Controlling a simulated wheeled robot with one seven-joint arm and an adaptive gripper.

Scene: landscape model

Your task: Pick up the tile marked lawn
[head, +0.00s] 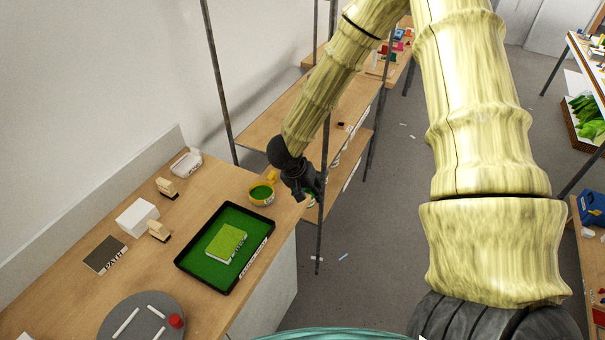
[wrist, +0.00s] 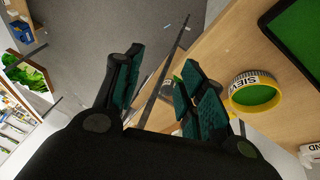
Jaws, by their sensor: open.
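A light-green, grass-textured tile (head: 227,241) with white sides lies in a black tray (head: 184,264) with a dark-green floor, on the wooden worktop. The writing on its front side is too small to read with certainty. My gripper (head: 312,191) is open and empty, off to the right of the tray, by the worktop's far right edge. In the wrist view my gripper (wrist: 160,72) has its fingers apart with no tile between them. That view shows a corner of the tray (wrist: 283,46), but not the tile.
A yellow sieve (head: 262,195) with green contents stands between tray and gripper. A dark tile marked PATH (head: 105,254), a white box (head: 137,218), small wooden-handled items (head: 159,231) and a round grey board (head: 142,319) lie left. A thin shelf post (head: 324,225) stands close to my gripper.

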